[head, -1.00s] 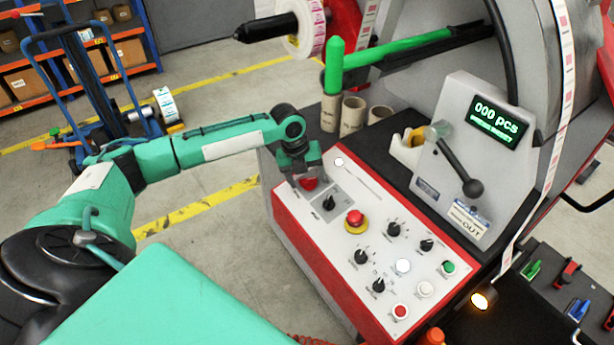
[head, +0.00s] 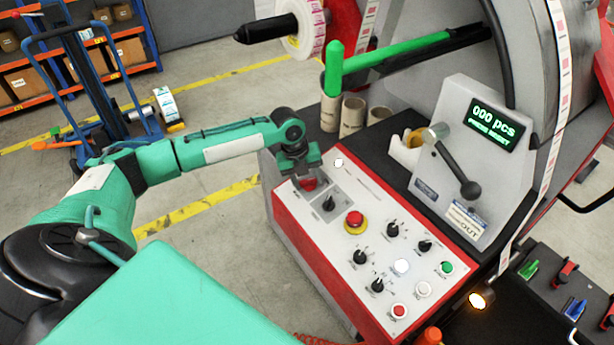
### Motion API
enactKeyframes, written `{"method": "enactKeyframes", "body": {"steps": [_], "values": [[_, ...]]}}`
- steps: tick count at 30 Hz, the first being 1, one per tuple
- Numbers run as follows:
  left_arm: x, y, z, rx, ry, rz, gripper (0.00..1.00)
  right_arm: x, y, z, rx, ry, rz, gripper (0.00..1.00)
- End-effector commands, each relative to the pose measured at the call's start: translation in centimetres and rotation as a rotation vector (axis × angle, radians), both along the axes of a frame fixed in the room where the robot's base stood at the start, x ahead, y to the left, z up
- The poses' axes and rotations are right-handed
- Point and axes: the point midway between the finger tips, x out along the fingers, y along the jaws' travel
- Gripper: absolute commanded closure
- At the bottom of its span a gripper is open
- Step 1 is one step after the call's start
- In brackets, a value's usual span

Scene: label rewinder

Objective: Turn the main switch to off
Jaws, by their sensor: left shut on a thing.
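The main switch (head: 309,184) is a red knob at the upper left corner of the white control panel (head: 330,232). My left gripper (head: 301,176) is over that corner and shut on the red knob. The fingers cover part of the knob, so its turned position cannot be read. The display (head: 491,123) above the panel is lit and reads "000 pcs". My right gripper does not show.
A red and yellow emergency stop button (head: 354,220), black selector knobs (head: 328,203) and several push buttons sit close by on the panel. Cardboard cores (head: 352,115) stand behind the gripper. A black-handled lever (head: 455,165) juts out at right.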

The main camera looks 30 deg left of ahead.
Motion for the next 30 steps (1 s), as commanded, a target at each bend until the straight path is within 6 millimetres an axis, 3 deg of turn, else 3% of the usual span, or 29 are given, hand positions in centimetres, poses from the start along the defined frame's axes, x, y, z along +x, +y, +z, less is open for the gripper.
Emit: {"method": "enactKeyframes", "body": {"steps": [15,30], "values": [[0.0,0.0,0.5,-0.111,0.049,0.431,0.76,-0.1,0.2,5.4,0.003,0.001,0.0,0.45],[0.0,0.0,0.3,-0.209,0.087,0.811,0.76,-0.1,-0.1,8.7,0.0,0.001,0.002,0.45]]}}
